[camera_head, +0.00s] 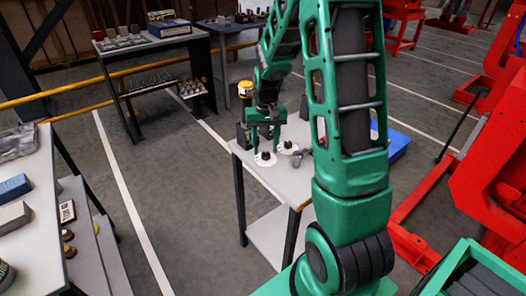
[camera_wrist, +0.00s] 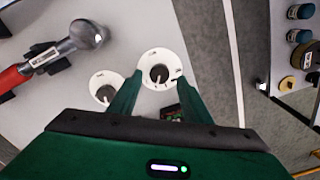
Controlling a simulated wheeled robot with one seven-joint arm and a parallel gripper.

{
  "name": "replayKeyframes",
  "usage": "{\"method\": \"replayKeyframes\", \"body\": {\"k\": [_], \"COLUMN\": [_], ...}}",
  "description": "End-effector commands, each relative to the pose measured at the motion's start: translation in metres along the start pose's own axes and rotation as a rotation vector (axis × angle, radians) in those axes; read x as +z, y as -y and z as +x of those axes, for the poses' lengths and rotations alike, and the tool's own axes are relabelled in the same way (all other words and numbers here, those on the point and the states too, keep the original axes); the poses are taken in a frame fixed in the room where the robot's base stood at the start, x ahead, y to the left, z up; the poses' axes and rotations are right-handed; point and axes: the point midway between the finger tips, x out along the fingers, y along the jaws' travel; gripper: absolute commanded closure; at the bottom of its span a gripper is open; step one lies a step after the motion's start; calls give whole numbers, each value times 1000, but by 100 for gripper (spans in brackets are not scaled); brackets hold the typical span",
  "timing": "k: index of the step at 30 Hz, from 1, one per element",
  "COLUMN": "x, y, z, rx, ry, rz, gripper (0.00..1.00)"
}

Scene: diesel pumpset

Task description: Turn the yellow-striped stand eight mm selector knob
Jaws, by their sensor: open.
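Two black selector knobs on round white dials sit on a small grey-topped table (camera_head: 235,149). The nearer-left knob (camera_head: 265,156) is under my gripper (camera_head: 264,150). In the wrist view this knob (camera_wrist: 159,73) lies between the tips of my two green fingers (camera_wrist: 158,80), which stand open on either side of it. I cannot tell whether the fingers touch it. The other knob (camera_head: 288,146) is close by on the right, and left of my fingers in the wrist view (camera_wrist: 106,92). I cannot make out yellow stripes or size marks on either.
A blue bin (camera_head: 396,142) is behind the table. Red machine frames (camera_head: 490,160) stand at right, and a bench (camera_head: 30,215) at left. Open floor lies between.

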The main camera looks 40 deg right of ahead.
Motion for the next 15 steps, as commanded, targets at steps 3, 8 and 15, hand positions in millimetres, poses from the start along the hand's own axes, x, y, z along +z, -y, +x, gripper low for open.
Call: {"method": "replayKeyframes", "body": {"k": [3,8,15], "x": [-1,-1,-1], "y": [0,1,1], "z": [-24,-53,-82], "rx": [-1,-1,0], "ry": [-5,-4,-1], "rz": [0,-1,-1], "gripper": [56,56,56]}}
